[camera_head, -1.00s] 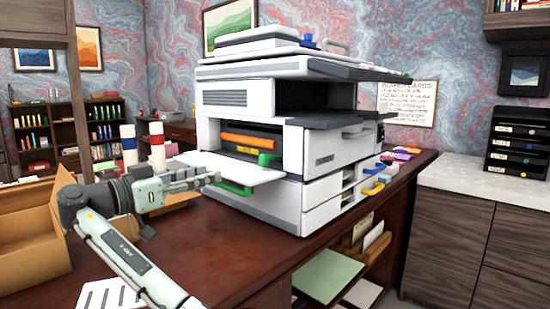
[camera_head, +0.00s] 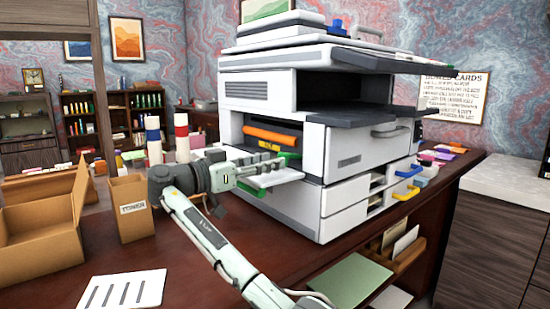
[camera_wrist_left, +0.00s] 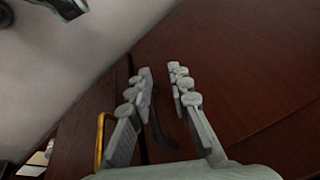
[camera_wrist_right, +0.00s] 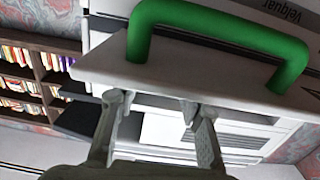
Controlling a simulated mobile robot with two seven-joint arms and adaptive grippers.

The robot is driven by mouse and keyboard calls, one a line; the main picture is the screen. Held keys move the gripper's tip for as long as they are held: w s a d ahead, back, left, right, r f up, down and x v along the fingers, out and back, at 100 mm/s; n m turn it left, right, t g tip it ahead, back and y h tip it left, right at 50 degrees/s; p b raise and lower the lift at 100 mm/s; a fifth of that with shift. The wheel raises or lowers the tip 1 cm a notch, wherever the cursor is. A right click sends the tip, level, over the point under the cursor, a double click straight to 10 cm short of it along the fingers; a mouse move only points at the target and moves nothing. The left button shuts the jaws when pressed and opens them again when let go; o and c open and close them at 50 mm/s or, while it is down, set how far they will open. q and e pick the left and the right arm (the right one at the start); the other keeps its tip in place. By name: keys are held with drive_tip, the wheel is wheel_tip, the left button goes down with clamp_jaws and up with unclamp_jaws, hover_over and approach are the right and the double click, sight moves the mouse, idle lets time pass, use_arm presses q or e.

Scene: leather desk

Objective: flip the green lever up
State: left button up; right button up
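The printer (camera_head: 365,150) stands on the desk with its front flap (camera_head: 283,177) folded down. A small green lever (camera_head: 291,155) shows inside the opening, beside the orange roller (camera_head: 270,136); it is partly behind my gripper. My right gripper (camera_head: 285,162) reaches across the flap toward the opening. In the right wrist view its fingers (camera_wrist_right: 153,102) are apart and empty, with a large green handle (camera_wrist_right: 220,25) on a pale panel close in front. My left gripper (camera_wrist_left: 160,75) is outside the head view; its fingers are apart with only the dark wood between them.
An open cardboard box (camera_head: 40,225) and a smaller labelled carton (camera_head: 131,208) stand at the left. A sheet with dark bars (camera_head: 122,291) lies at the front. Blue (camera_head: 408,171) and yellow (camera_head: 406,194) handles stick out at the printer's right side. Bare desk lies before the printer.

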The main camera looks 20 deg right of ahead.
drive_tip(key=shift+x, duration=1.2)
clamp_jaws()
